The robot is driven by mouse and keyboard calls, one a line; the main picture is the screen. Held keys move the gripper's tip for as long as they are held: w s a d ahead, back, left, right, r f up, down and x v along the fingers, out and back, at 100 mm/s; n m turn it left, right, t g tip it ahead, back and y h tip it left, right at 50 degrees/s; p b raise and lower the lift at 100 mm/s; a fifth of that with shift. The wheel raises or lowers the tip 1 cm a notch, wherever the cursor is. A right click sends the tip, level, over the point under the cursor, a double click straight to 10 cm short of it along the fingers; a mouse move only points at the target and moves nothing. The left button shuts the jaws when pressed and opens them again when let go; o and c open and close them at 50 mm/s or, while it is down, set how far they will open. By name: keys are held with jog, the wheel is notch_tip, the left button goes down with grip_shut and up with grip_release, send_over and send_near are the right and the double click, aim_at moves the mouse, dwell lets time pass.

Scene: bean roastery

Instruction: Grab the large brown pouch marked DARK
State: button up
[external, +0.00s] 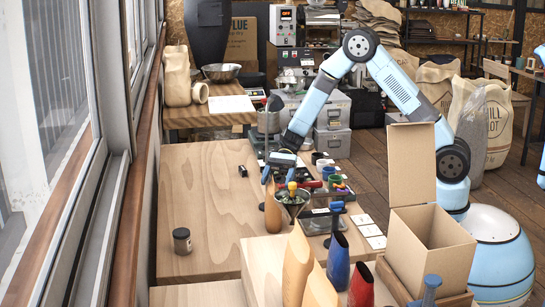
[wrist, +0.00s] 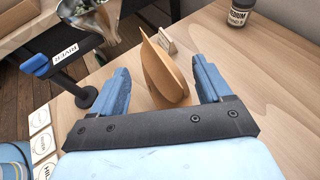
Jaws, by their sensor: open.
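A brown pouch (external: 273,212) stands upright on the wooden table, just below my gripper (external: 279,176). In the wrist view the brown pouch (wrist: 165,78) lies between the two blue fingers of my gripper (wrist: 160,75), with a gap on each side. My gripper is open and holds nothing. No DARK marking is readable on this pouch. Two more tan pouches, a taller one (external: 297,267) and one beside it (external: 319,288), stand at the front; their marked faces do not show.
A metal funnel bowl (external: 293,197) on a stand is close right of the brown pouch. A dark jar (external: 182,241) stands on the left. Blue (external: 338,261) and red (external: 361,286) pouches and an open carton (external: 430,240) are at front right. The table's left side is mostly clear.

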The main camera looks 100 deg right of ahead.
aim_at(273, 204)
jog(key=shift+x, duration=1.15)
jog(key=shift+d, duration=0.1)
jog(key=shift+c, duration=0.2)
grip_shut()
